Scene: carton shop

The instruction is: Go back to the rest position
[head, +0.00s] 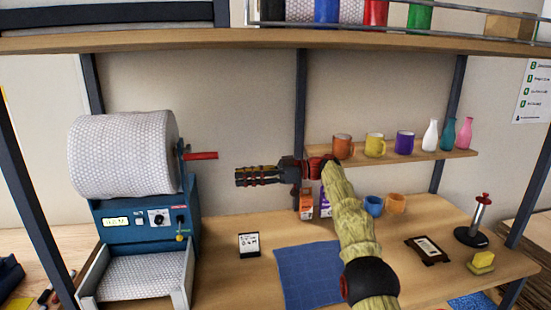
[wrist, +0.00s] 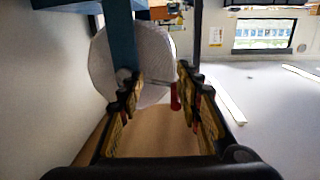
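My gripper (head: 240,177) is raised above the workbench in the head view, its fingers pointing left towards the roll machine. In the wrist view, my gripper (wrist: 160,82) has its two fingers apart with nothing held between them. Beyond the fingers stands the white wrap roll (wrist: 105,65), which is on the left in the head view (head: 120,155). The red crank handle (head: 201,156) is left of and above the fingertips in the head view; the crank handle also shows near the right finger in the wrist view (wrist: 175,96). I cannot tell the exact gap to it.
The blue machine (head: 140,222) stands at the left. A shelf (head: 460,154) behind my arm carries mugs and bottles. On the bench (head: 225,288) lie a blue mat (head: 305,275), a small card (head: 249,244), a dark frame (head: 427,250) and a stamp (head: 478,225). An upper shelf (head: 290,40) runs overhead.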

